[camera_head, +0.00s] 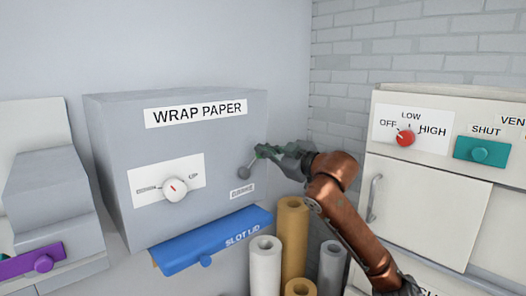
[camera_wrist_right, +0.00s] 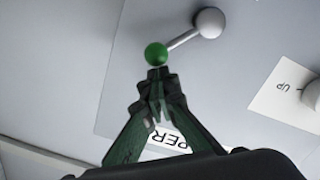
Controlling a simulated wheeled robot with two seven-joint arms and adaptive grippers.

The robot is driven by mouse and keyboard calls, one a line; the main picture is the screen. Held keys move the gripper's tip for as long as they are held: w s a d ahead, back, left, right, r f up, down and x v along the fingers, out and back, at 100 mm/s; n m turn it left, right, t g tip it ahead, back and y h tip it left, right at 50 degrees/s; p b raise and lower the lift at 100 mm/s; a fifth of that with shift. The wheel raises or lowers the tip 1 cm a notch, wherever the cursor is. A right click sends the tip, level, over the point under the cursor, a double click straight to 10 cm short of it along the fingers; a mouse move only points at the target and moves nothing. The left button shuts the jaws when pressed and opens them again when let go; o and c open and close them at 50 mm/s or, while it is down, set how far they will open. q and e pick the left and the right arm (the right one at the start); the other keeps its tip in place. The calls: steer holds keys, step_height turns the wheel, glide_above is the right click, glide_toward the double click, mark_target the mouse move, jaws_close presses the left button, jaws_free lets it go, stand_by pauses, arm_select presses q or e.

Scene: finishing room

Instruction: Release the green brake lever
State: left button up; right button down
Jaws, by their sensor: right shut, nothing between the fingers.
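The brake lever is on the right side of the grey WRAP PAPER box front. In the right wrist view its green ball knob (camera_wrist_right: 156,53) sits at the end of a thin rod, which runs to a larger grey ball (camera_wrist_right: 208,22). In the head view the grey ball (camera_head: 244,173) shows below the fingertips, and the knob is hard to make out. My right gripper (camera_head: 259,151) is shut and empty; in the wrist view its fingertips (camera_wrist_right: 157,74) are right at the knob. I cannot tell whether they touch it. My left gripper is out of view.
The WRAP PAPER box (camera_head: 215,165) carries a dial (camera_head: 174,188) and a blue SLOT LID (camera_head: 215,240). Paper rolls (camera_head: 293,235) stand below my right arm. A cream cabinet (camera_head: 428,205) with a red knob (camera_head: 405,138) and teal SHUT slider (camera_head: 481,152) is at right.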

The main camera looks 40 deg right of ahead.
stand_by(0.4)
steer(key=s+a+r+b, duration=0.1)
steer(key=s+r, duration=0.2)
steer(key=s, duration=0.8)
steer(key=shift+a+r+b, duration=0.2)
steer(key=shift+a+b, duration=0.2)
